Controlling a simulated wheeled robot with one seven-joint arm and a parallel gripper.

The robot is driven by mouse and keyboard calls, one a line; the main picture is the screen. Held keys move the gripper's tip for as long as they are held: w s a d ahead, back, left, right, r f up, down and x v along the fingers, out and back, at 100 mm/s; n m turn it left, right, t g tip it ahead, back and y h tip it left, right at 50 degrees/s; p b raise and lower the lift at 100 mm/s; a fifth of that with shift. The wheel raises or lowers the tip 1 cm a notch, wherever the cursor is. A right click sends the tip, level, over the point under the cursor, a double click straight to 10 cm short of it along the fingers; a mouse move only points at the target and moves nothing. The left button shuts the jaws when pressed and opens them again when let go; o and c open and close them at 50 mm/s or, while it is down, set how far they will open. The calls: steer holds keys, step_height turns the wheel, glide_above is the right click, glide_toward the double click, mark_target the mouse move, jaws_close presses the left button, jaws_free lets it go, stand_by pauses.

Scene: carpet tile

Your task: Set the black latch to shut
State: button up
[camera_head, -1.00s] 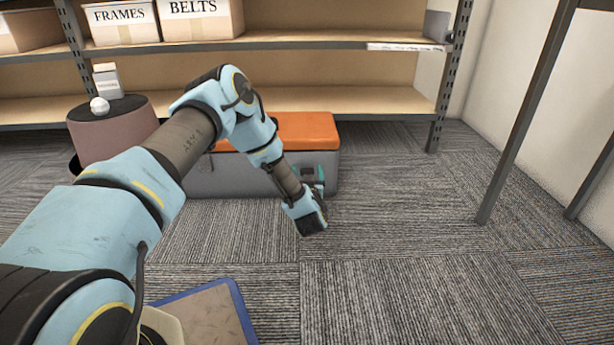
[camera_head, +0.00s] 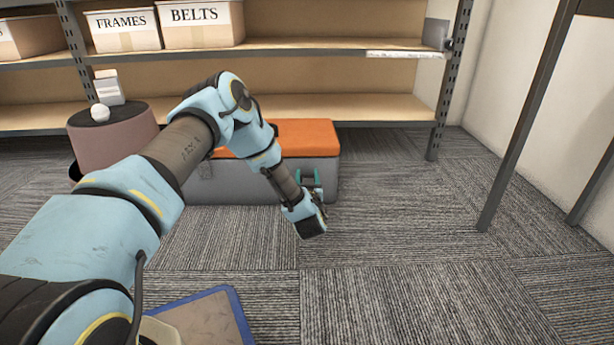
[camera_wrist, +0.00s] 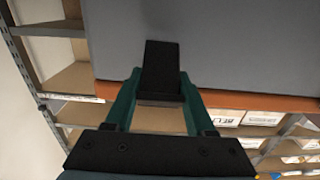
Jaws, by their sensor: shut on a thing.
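The black latch (camera_wrist: 161,68) shows in the wrist view on the grey wall of a storage box, across the edge by its orange lid (camera_wrist: 238,101). My gripper (camera_wrist: 160,82) has its teal fingers on both sides of the latch, shut on it. In the head view the grey box (camera_head: 232,182) with its orange lid (camera_head: 305,136) stands on the carpet, and my gripper (camera_head: 311,179) is at its front face, towards the right end. The latch cannot be made out there. The lid looks down on the box.
A shelf rack (camera_head: 350,108) with cartons stands behind the box. A mauve round stool (camera_head: 112,138) with a small white box and a white ball is to the left. A blue-edged board (camera_head: 212,318) lies in front. Carpet to the right is clear up to a dark post (camera_head: 525,115).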

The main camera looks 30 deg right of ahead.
jaws_close()
